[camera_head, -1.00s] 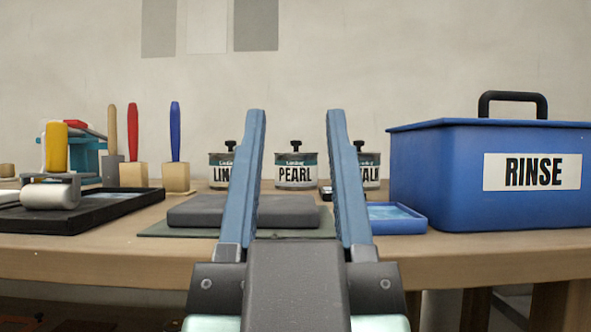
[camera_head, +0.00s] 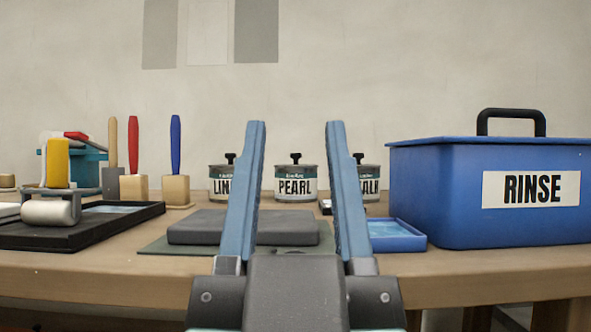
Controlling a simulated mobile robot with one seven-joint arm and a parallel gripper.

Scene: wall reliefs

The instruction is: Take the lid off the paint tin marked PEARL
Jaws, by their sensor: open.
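The paint tin marked PEARL (camera_head: 296,185) stands upright at the back of the bench, with a grey and teal body and a white label. Its lid (camera_head: 296,165) is on, with a black knob on top. My gripper (camera_head: 295,124) is open and empty, its two blue fingers pointing forward. The tin shows in the gap between the fingers, well beyond them. A tin whose label starts LIN (camera_head: 220,184) stands to its left, and one ending in ALK (camera_head: 371,184) to its right, each partly hidden by a finger.
A grey slab (camera_head: 210,228) on a dark mat lies in front of the tins. A blue RINSE bin (camera_head: 430,195) with a handle and a small blue tray (camera_head: 398,243) are right. Brushes in wooden blocks (camera_head: 177,190) and a black roller tray (camera_head: 120,226) are left.

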